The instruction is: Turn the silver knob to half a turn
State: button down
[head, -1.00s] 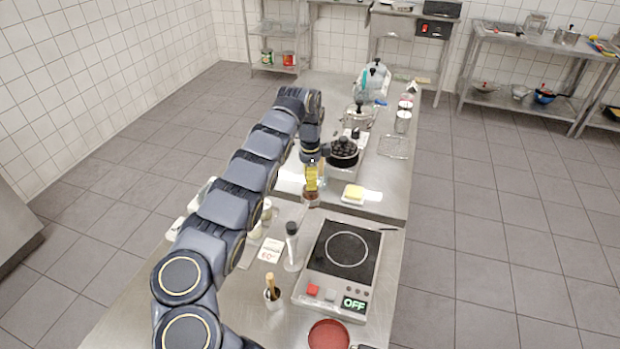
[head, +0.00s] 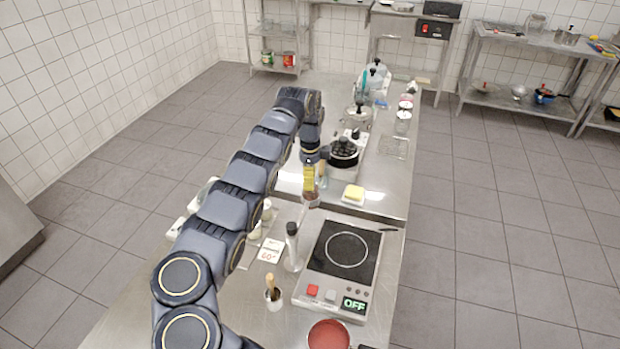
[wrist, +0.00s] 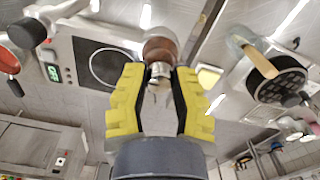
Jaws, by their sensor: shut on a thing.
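The silver knob (wrist: 160,72) sits between my gripper's yellow fingers in the wrist view, at the near end of a reddish-brown, glassy body (wrist: 160,48). My gripper (wrist: 160,78) is shut on the knob. In the head view my gripper (head: 309,188) points down over the steel counter, behind the hotplate and left of the butter. The brown body (head: 312,201) shows just below its fingertips. The knob itself is hidden by the fingers in the head view, and its turn angle cannot be read.
A yellow block on a dish (head: 353,194) is close on the right. A black pot (head: 343,152) stands just behind. A card (head: 269,250) lies at left.

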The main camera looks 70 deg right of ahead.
jog(key=c, duration=0.8)
grip_release()
notch_tip(320, 180, up, 12)
jog(key=shift+f, duration=0.1)
